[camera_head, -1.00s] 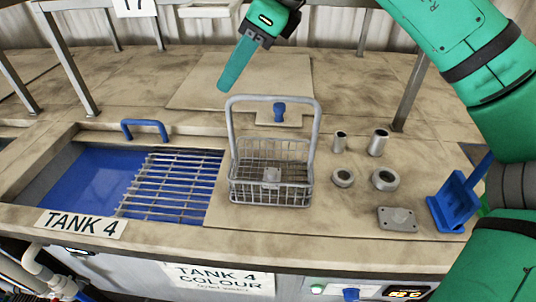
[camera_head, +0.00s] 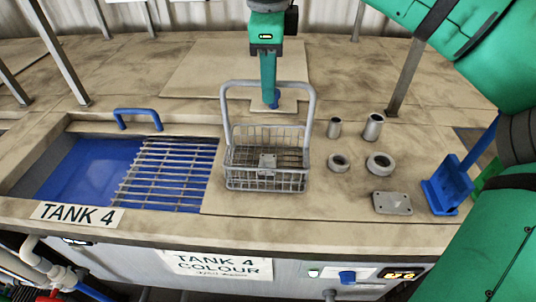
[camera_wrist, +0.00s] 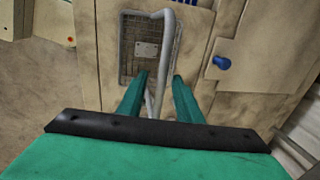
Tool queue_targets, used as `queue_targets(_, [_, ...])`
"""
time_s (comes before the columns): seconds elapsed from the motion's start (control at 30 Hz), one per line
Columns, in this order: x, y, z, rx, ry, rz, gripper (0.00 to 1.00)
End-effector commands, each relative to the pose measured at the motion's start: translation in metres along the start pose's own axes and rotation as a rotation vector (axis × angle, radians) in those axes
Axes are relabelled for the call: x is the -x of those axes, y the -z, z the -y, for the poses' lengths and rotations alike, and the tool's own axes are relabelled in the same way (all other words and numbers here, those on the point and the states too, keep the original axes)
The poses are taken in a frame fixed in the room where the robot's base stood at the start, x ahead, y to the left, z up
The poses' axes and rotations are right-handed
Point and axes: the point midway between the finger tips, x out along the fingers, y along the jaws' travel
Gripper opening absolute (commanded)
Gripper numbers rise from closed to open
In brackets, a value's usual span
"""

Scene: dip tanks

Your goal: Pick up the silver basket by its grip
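The silver wire basket (camera_head: 266,180) stands upright on the beige counter, right of the tank's grating. Its tall looped grip (camera_head: 311,110) rises above it. My gripper (camera_head: 269,88) points down at the top bar of the grip in the head view, its fingers overlapping there. In the wrist view my gripper (camera_wrist: 160,75) is open, its two green fingers apart. The basket (camera_wrist: 147,48) shows beyond the fingertips, and the grey grip (camera_wrist: 126,40) runs down into the gap between the fingers. I cannot tell whether either finger touches it.
Tank 4's grating (camera_head: 170,172) and blue bath (camera_head: 90,170) lie left of the basket. Several metal parts, including a flat plate (camera_head: 393,203), lie to its right, with a blue bracket (camera_head: 447,187) beyond. A blue knob (camera_wrist: 222,62) sits on a lid behind the basket.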

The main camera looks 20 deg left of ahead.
Motion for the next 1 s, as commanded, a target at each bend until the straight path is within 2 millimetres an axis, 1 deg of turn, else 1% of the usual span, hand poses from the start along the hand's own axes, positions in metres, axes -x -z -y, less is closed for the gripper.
queue_targets(0.13, [-0.013,-0.001,0.001,0.001,-0.004,0.001,0.32])
queue_targets(0.3, [-0.037,-0.002,0.002,0.002,-0.003,0.003,0.32])
queue_targets(0.4, [-0.048,-0.002,0.002,0.001,-0.002,0.001,0.32])
queue_targets(0.63, [-0.051,-0.002,0.002,0.001,-0.001,0.001,0.32])
queue_targets(0.67, [-0.051,-0.002,0.002,0.001,-0.001,0.001,0.30])
queue_targets(0.7, [-0.051,-0.002,0.002,0.001,-0.001,0.001,0.20])
queue_targets(0.8, [-0.051,-0.002,0.003,0.000,-0.001,0.001,0.00])
queue_targets(1.0, [-0.050,-0.002,0.003,0.000,-0.001,0.001,0.00])
